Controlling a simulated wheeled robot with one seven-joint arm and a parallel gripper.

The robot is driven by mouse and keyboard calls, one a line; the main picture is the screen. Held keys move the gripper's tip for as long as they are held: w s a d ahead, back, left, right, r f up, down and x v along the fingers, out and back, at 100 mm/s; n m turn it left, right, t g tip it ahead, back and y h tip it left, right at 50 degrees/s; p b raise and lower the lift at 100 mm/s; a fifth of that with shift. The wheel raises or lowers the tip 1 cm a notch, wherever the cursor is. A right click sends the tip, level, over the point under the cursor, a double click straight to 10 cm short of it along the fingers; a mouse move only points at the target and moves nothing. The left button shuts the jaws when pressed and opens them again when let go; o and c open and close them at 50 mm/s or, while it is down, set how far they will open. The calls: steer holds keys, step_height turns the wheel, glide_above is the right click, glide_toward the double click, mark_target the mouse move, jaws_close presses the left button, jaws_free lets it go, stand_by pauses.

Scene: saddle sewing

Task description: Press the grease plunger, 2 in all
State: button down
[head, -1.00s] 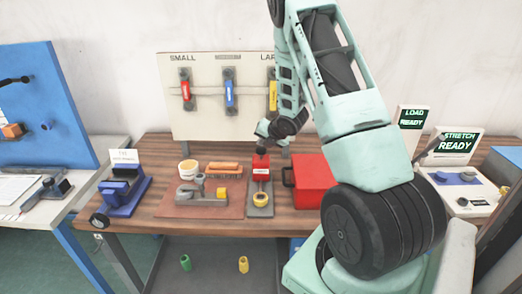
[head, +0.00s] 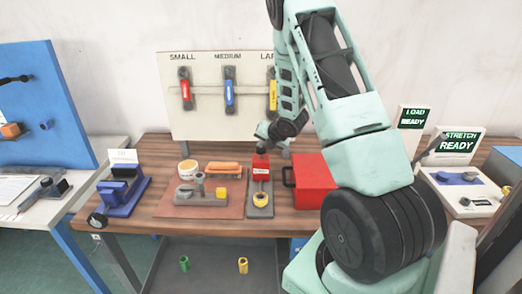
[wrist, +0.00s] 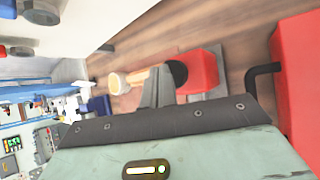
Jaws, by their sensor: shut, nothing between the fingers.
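The grease plunger is a red block with a black knob (head: 261,148) on top, on a grey base at the middle of the wooden table. In the wrist view my gripper's grey fingers (wrist: 157,88) are together beside the black knob (wrist: 178,74) and the red block (wrist: 203,72). The fingers hide part of the base.
A red box (head: 313,179) with a black handle stands close on the right. A brown mat (head: 168,209) with a white tub, an orange brush-like thing and a grey fixture lies to the left. A board (head: 205,120) with red, blue and yellow handles stands behind.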

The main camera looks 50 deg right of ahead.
mark_target(263, 150)
steer(key=shift+f+b, duration=1.1)
steer(key=shift+f, duration=0.05)
stand_by(0.8)
steer(key=shift+r, duration=0.1)
steer(key=shift+r+p, duration=0.75)
steer(key=shift+r, duration=0.8)
steer(key=shift+r+p, duration=1.7)
steer(key=shift+r, duration=0.85)
